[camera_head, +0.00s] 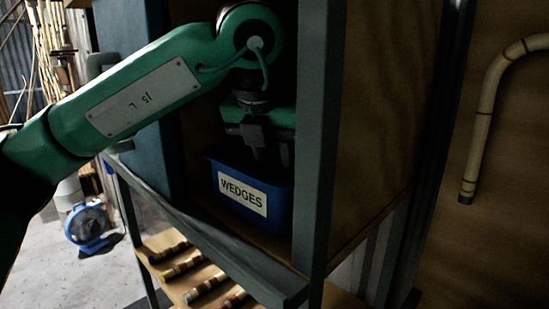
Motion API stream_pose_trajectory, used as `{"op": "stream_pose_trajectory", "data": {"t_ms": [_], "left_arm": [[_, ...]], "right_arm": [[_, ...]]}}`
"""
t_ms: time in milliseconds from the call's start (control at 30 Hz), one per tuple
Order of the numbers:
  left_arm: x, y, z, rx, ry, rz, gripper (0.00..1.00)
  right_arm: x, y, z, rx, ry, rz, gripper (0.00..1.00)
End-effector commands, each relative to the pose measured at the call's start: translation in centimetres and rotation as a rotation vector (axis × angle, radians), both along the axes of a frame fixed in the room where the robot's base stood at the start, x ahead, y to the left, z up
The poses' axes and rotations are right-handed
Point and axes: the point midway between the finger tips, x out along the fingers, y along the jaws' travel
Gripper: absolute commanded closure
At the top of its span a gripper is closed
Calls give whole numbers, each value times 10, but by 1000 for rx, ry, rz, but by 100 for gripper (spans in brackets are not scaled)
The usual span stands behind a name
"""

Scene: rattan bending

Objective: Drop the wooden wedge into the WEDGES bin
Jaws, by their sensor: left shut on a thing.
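The WEDGES bin (279,212) is a blue open box with a white label, standing on a shelf inside a cabinet near the middle of the view. My left arm comes in from the left, and my left gripper (268,150) points down over the bin, its dark fingertips near or just inside the rim. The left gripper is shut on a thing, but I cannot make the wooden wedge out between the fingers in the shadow. The inside of the bin is hidden by its front wall. My right gripper is not in view.
A grey cabinet post (318,150) stands just right of the bin, and a rail (215,250) runs in front below it. Short rattan pieces (183,265) lie on a lower shelf. A blue fan (90,226) stands on the floor at left. A bent cane (484,110) hangs at right.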

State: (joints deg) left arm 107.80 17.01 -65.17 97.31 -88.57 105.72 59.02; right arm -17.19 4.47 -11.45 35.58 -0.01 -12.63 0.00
Motion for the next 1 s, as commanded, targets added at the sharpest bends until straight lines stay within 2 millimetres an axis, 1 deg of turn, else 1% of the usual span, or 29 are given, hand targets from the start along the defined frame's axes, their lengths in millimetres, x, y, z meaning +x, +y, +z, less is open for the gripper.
{"op": "stream_pose_trajectory", "data": {"t_ms": [33,300,400,433,533,833,1000], "left_arm": [[0,0,-3,0,0,0,95],[0,0,-8,0,-1,0,95],[0,0,-7,0,-1,0,95],[0,0,-7,0,0,0,72],[0,0,-7,0,0,0,52],[0,0,-7,0,0,0,52],[0,0,1,0,1,0,52]], "right_arm": [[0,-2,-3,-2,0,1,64],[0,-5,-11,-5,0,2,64],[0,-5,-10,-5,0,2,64],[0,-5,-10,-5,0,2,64],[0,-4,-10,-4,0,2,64],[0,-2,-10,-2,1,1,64],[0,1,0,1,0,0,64]]}}
